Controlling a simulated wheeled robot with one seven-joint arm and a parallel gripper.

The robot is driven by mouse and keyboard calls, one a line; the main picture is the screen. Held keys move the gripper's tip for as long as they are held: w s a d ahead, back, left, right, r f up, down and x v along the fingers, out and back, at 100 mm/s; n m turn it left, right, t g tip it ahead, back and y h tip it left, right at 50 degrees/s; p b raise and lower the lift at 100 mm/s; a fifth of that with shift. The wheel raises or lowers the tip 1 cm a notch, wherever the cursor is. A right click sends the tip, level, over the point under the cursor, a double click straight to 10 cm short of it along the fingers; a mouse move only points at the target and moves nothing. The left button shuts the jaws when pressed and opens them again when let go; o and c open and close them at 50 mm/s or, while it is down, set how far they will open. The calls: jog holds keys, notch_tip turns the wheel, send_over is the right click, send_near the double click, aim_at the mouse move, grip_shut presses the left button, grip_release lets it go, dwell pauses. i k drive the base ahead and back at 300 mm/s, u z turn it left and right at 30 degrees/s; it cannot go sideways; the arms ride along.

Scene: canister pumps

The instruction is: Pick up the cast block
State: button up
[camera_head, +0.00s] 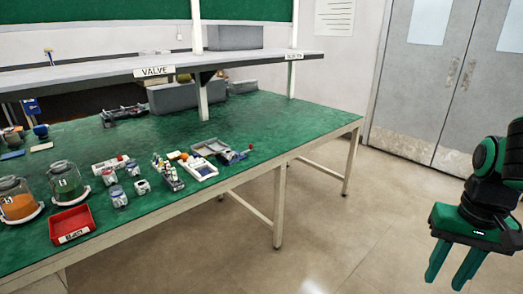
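A dark grey, uneven metal piece (124,115) lies on the green worktop at the back left, under the shelf. It may be the cast block, but at this size I cannot tell for sure. My gripper (445,283) is at the lower right, over the open floor and well to the right of the bench. Its green fingers point down and are apart, with nothing between them.
The green bench (300,128) carries a red tray (71,226), two lidded jars (65,180), small canisters and a white tray (199,168). A shelf labelled VALVE (105,76) overhangs the back. The worktop's right part is clear. Grey doors (425,90) stand behind.

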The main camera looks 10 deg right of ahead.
aim_at(229, 155)
jog(key=z, duration=0.05)
jog(key=i, duration=1.3)
jog(key=u, duration=0.6)
